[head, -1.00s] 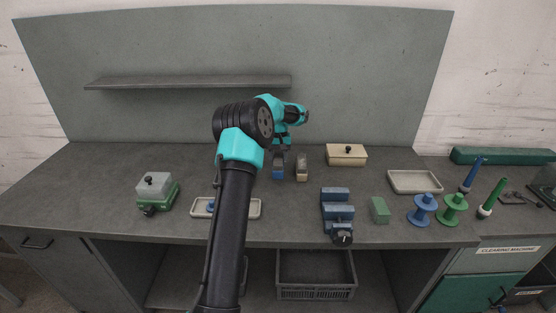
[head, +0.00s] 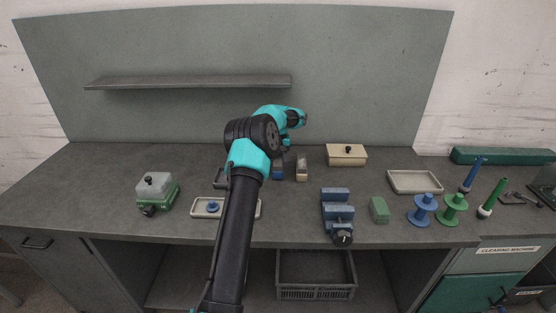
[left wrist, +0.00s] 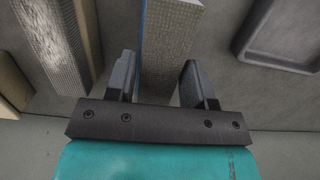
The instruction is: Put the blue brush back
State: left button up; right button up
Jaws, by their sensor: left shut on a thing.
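The blue brush (head: 277,170) is upright near the back of the bench in the head view, partly hidden by my left arm. In the left wrist view the brush (left wrist: 170,40) shows a grey textured face and a thin blue edge. My left gripper (left wrist: 160,82) has one finger on each side of it and is shut on it. In the head view the left gripper (head: 286,143) comes down from above, its fingertips mostly hidden. I cannot tell whether the brush touches the bench. My right gripper is not in view.
A brown brush (head: 302,170) stands close to the right, with a cream lidded box (head: 346,154) beyond. A dark tray (left wrist: 285,62) lies on the other side. A pale tray (head: 199,214) and a blue vise-like block (head: 338,213) are nearer the front.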

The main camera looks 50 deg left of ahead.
pick_arm(q)
jog(key=shift+f, duration=0.45)
jog(key=shift+f, duration=0.2)
jog(key=o, duration=1.1)
jog(key=shift+c, duration=0.2)
jog(key=shift+r, duration=0.1)
notch_tip(320, 180, up, 12)
jog(key=w+a, duration=0.1)
